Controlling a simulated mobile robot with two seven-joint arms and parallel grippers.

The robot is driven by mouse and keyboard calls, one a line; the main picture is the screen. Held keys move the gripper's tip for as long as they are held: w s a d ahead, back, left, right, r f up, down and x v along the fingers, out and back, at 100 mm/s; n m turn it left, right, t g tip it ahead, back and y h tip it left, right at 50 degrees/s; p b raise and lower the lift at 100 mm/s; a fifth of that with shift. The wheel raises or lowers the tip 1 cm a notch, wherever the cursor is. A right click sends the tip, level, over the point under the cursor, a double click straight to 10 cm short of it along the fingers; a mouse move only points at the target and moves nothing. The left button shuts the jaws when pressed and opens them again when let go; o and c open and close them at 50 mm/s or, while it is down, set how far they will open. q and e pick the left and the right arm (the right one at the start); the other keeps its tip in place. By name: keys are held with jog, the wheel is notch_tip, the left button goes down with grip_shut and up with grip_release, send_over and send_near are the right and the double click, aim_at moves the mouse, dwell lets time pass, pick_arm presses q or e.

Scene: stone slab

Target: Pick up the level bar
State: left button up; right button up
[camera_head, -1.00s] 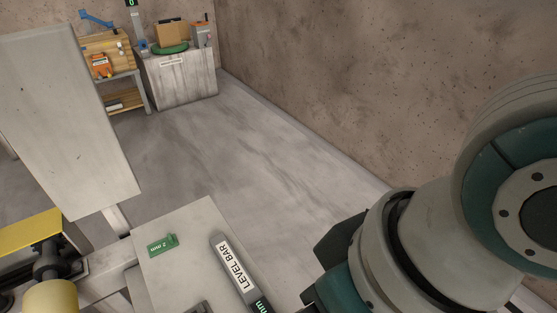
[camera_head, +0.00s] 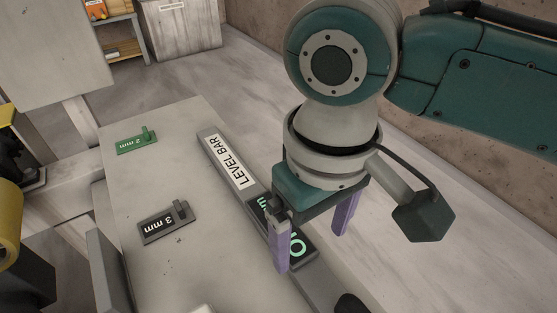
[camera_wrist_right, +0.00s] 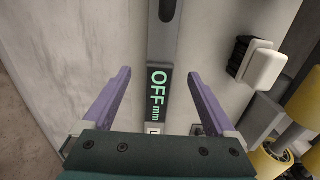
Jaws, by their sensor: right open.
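The level bar (camera_head: 224,163) is a long dark grey bar with a white "LEVEL BAR" label and a dark display with green characters. It lies along the right edge of the pale slab. My right gripper (camera_head: 312,250) is open above the bar's display part, with one purple finger on each side, and hides part of the bar. In the right wrist view, the bar (camera_wrist_right: 167,45) runs between the open fingers (camera_wrist_right: 160,80), and its display reads "OFF mm". I cannot tell the gripper's height above it. My left gripper does not show.
On the slab (camera_head: 190,120) lie a green "2 mm" piece (camera_head: 136,143) and a dark "3 mm" piece (camera_head: 166,222). A black and white block (camera_wrist_right: 258,62) stands beside the bar in the right wrist view. Yellow rollers (camera_wrist_right: 270,162) are near it. Open floor lies beyond the slab.

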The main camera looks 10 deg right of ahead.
aim_at(309, 268)
jog(key=f+b, duration=0.2)
jog(key=f, duration=0.4)
jog(key=shift+s+f, duration=0.2)
grip_shut()
dwell(0.5)
jog(key=shift+r, duration=0.1)
